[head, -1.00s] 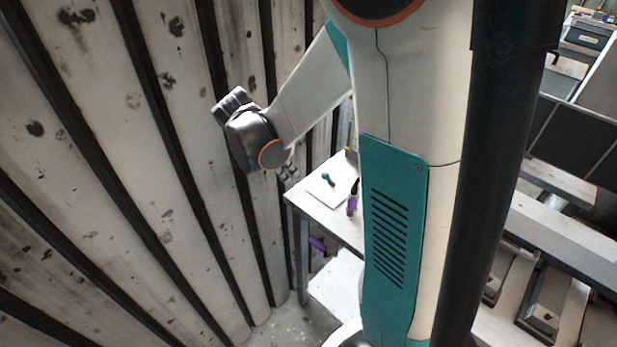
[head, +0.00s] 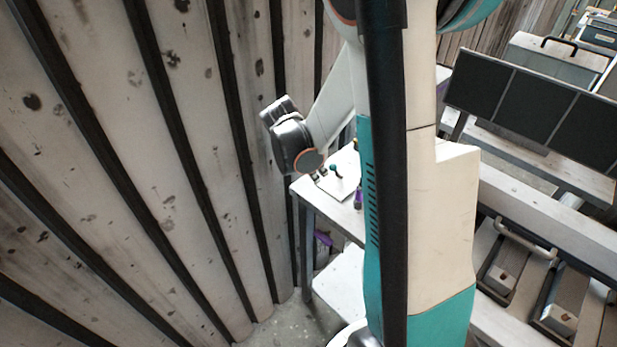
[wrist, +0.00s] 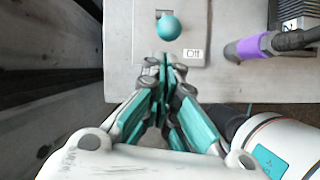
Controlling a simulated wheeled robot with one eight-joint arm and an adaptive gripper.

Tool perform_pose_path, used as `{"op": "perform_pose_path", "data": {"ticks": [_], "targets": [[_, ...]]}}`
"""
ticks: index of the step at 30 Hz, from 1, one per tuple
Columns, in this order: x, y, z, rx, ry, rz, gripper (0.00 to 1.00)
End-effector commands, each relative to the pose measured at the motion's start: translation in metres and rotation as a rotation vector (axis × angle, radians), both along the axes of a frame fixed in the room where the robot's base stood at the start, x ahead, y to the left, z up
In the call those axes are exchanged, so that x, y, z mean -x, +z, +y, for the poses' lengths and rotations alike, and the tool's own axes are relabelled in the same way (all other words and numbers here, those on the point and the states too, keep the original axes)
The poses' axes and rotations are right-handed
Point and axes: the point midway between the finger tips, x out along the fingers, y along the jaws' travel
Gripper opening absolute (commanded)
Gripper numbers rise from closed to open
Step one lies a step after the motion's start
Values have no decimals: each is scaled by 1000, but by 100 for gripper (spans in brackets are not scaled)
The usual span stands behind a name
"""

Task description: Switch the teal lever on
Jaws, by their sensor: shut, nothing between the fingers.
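The teal lever (wrist: 169,28) shows a round ball knob in the wrist view, on a light grey plate (wrist: 146,50) at the top. A white label reading "Off" (wrist: 193,53) is on the plate to the lower right of the knob. In the head view my gripper (head: 318,175) is just left of the lever.
A purple-collared dark cable plug (wrist: 250,47) lies right of the plate; purple also shows in the head view (head: 358,197). A ribbed wall (head: 190,150) stands close on the left. Dark panels (head: 540,105) and grey benches are on the right.

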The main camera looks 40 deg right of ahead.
Motion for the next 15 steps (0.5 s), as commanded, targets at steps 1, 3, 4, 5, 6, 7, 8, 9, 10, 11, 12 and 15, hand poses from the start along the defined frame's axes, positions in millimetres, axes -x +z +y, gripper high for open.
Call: {"op": "perform_pose_path", "data": {"ticks": [1, 3, 4, 5, 6, 7, 8, 9, 10, 11, 12, 15], "targets": [[0, 0, -3, 0, -1, 0, 0], [0, 1, -5, 0, 0, -1, 0], [0, 1, -5, 0, 0, -1, 0], [0, 1, -5, 0, 0, -1, 0], [0, 2, -6, 0, 0, -1, 0], [0, 2, -6, 0, 0, -1, 0], [0, 2, -6, 0, 0, -1, 0], [0, 2, -5, 0, 0, -1, 0], [0, 2, -5, 0, 0, -1, 0], [0, 2, -5, 0, 0, -1, 0], [0, 2, -5, 0, 0, -1, 0], [0, 2, -6, -3, 0, 0, 0]]}}
